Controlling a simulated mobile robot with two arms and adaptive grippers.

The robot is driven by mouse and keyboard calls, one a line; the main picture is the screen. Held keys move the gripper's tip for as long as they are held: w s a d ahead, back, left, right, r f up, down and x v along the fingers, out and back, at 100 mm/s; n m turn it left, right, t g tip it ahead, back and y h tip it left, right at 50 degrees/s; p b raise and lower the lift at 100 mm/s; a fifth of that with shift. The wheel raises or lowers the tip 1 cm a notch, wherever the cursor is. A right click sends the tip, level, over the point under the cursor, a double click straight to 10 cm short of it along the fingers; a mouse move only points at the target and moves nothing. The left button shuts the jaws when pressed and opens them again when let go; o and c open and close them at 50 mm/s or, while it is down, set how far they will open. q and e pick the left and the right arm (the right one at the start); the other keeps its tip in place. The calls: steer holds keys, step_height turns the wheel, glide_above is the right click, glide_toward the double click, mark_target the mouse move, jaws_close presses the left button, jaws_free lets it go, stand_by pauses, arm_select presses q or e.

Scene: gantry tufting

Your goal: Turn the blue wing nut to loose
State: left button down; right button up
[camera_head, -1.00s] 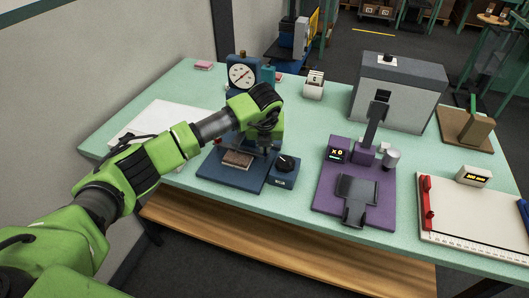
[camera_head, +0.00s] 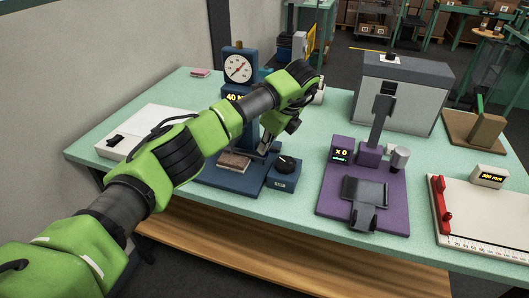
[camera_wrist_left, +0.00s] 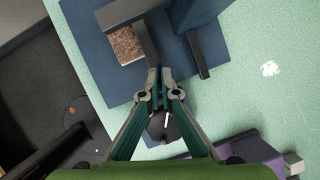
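My left arm reaches from the left over the blue press-like machine (camera_head: 247,178). My left gripper (camera_head: 264,146) points down beside the machine's column, just behind the black-knobbed blue box (camera_head: 284,178). In the left wrist view the left gripper's fingers (camera_wrist_left: 159,76) converge to a narrow gap. A dark blue strip shows between them; I cannot tell whether it is the blue wing nut or the machine's blue base (camera_wrist_left: 92,63). No wing nut can be made out for certain; the arm and fingers hide part of the machine. The right gripper is not in view.
A brown sample (camera_head: 234,160) lies on the machine's base under a dark bar (camera_wrist_left: 144,40). A dial gauge (camera_head: 238,69) tops the machine. A purple fixture (camera_head: 329,200) stands to the right, with a grey box (camera_head: 400,95) behind. A white panel (camera_head: 147,124) lies left.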

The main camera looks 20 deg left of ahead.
arm_select(q)
steer(key=shift+n+g+b, duration=0.5)
steer(key=shift+n+b, duration=0.1)
steer(key=shift+n, duration=0.6)
steer(key=shift+w, duration=0.1)
steer(key=c, duration=2.3)
jaws_free()
steer(key=shift+c, duration=0.2)
steer(key=v, duration=1.2)
steer(key=shift+d, duration=0.15)
